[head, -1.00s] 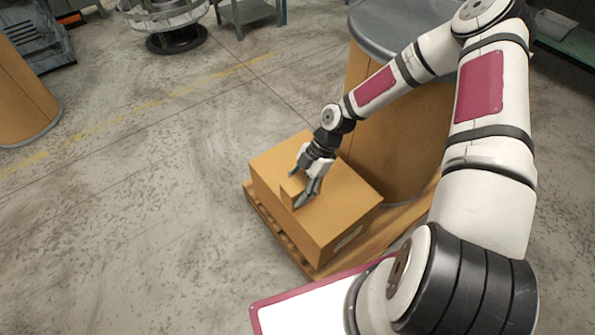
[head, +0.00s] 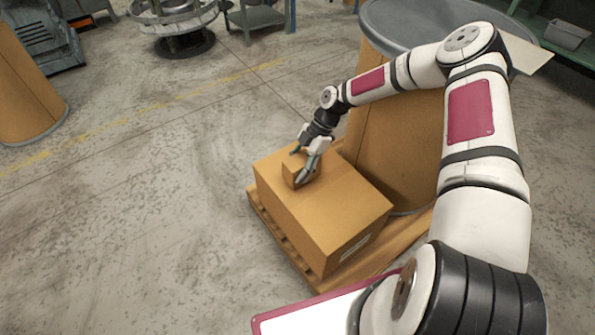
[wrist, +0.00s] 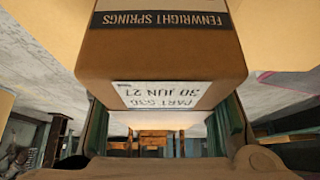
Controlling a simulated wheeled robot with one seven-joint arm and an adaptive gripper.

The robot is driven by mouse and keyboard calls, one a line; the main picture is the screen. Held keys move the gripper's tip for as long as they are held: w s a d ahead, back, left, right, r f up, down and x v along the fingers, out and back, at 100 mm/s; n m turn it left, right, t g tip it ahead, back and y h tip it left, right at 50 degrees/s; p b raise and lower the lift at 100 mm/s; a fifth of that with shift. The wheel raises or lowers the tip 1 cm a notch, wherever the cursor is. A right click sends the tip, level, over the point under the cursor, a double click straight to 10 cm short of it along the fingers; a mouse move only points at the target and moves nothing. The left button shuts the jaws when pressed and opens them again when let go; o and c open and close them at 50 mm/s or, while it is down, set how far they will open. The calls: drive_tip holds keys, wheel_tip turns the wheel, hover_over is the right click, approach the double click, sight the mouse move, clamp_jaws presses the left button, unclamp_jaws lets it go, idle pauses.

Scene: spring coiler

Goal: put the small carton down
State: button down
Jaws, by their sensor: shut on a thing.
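The small carton (head: 291,174) is a brown box held between the fingers of my gripper (head: 305,164). In the head view it shows over the far left part of the top of a large carton (head: 345,205). I cannot tell whether its underside touches that top or hangs just above it. In the wrist view the small carton (wrist: 165,60) fills the upper middle, with a dark "Fenwright Springs" band and a white part label facing the camera. The greenish fingers (wrist: 160,130) stand on either side of it.
The large carton sits on a wooden pallet (head: 283,240). A tall brown drum with a grey lid (head: 400,28) stands close behind and right of it. Another brown drum (head: 25,85) is at the far left. The concrete floor left of the pallet is clear.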

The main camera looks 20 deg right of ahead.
sight(304, 158)
drive_tip(key=shift+f, duration=0.3)
drive_tip(key=c, duration=0.8)
unclamp_jaws()
drive_tip(key=shift+o, duration=0.2)
drive_tip(key=p+v, duration=0.2)
drive_tip(key=v, duration=0.5)
drive_tip(key=shift+d+r, duration=0.15)
drive_tip(key=shift+r, duration=0.15)
drive_tip(key=shift+r, duration=0.1)
